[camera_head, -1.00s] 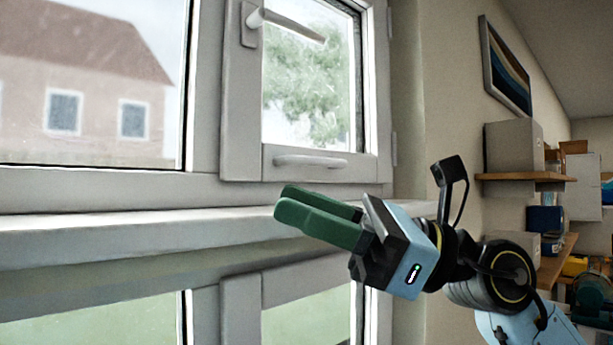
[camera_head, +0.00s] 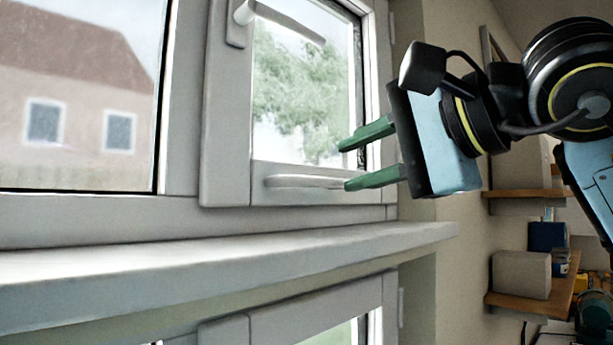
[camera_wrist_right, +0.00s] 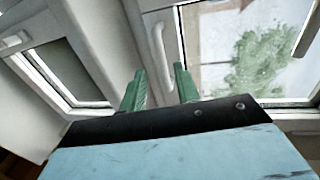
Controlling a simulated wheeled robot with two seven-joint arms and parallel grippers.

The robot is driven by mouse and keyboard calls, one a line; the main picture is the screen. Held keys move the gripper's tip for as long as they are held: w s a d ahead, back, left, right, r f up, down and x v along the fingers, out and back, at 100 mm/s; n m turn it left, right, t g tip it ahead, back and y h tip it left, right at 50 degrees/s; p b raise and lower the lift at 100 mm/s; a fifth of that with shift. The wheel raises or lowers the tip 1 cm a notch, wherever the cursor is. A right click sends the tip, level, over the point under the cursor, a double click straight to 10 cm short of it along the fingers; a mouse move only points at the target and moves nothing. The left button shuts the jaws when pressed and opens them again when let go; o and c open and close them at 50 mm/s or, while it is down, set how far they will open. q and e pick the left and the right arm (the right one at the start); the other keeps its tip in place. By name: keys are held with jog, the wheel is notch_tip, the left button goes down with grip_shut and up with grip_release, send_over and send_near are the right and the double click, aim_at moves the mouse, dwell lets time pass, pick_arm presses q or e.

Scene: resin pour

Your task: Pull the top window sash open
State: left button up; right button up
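The top window sash (camera_head: 228,120) has a pale frame around a pane and looks shut in its frame. A lever handle (camera_head: 285,22) is at its upper left and points right. A pale horizontal pull bar (camera_head: 300,182) is on its bottom rail. My right gripper (camera_head: 344,166) is open, with two green fingers one above the other. The lower finger overlaps the bar's right end in the head view; contact cannot be told. In the right wrist view the pull bar (camera_wrist_right: 159,45) shows just beyond the gap between the fingers (camera_wrist_right: 160,70). My left gripper is not in view.
A pale sill (camera_head: 220,258) juts out below the sash, with a lower window (camera_head: 290,318) under it. A fixed pane (camera_head: 75,150) is at the left. Shelves (camera_head: 525,193) with boxes (camera_head: 521,274) stand along the right wall.

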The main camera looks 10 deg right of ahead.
aim_at(310, 180)
jog(key=p+x, duration=0.2)
jog(key=x, duration=0.7)
jog(key=shift+w+a, duration=0.1)
jog(key=shift+a, duration=0.05)
grip_shut()
